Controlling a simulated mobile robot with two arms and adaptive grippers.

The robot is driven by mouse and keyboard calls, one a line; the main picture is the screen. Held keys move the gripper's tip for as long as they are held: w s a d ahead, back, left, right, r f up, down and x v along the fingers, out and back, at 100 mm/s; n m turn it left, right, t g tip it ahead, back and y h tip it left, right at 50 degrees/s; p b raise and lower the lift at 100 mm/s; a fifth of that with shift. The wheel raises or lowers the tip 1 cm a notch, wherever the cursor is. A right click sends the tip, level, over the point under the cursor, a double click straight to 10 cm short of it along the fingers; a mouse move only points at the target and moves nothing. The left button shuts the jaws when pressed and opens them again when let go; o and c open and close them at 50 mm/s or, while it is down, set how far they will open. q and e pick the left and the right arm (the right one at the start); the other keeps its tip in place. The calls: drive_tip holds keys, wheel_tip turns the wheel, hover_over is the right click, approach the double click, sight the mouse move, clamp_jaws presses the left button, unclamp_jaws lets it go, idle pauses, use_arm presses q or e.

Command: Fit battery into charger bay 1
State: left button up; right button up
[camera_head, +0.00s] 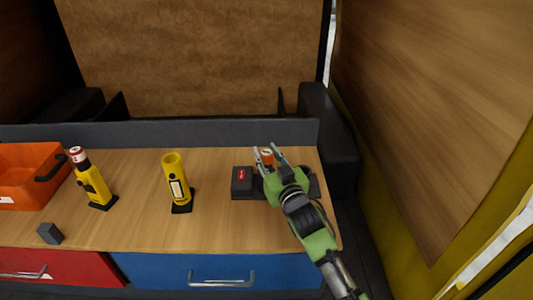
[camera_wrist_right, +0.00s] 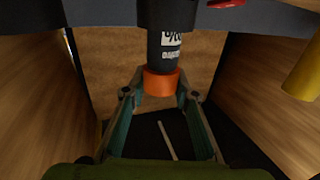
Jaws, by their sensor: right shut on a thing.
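My right gripper (camera_head: 266,153) is over the dark charger (camera_head: 243,186) at the right end of the bench. Its fingers are shut on the orange end of the battery (camera_head: 267,155). In the right wrist view the battery (camera_wrist_right: 162,85) has an orange end cap and a black body with white print. Its black end runs toward a dark round part at the picture's top. I cannot tell whether it is seated in a bay. My gripper and arm hide much of the charger, which has a red label on its left part. My left gripper is not in view.
A yellow torch-like body (camera_head: 175,182) stands on a black base mid-bench. Another (camera_head: 94,187), with a red-and-white top, stands further left beside an orange bin (camera_head: 30,180). A small grey block (camera_head: 50,233) lies at front left. Bench between the middle stand and charger is clear.

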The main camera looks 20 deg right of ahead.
sight(269, 168)
drive_tip(key=shift+f+b, duration=1.1)
drive_tip(key=shift+f, duration=0.8)
drive_tip(key=o, duration=1.3)
drive_tip(key=shift+c, duration=0.2)
drive_tip(key=shift+s, duration=0.1)
drive_tip(key=s, duration=1.2)
drive_tip(key=shift+d, duration=0.3)
drive_tip(key=shift+w, duration=0.1)
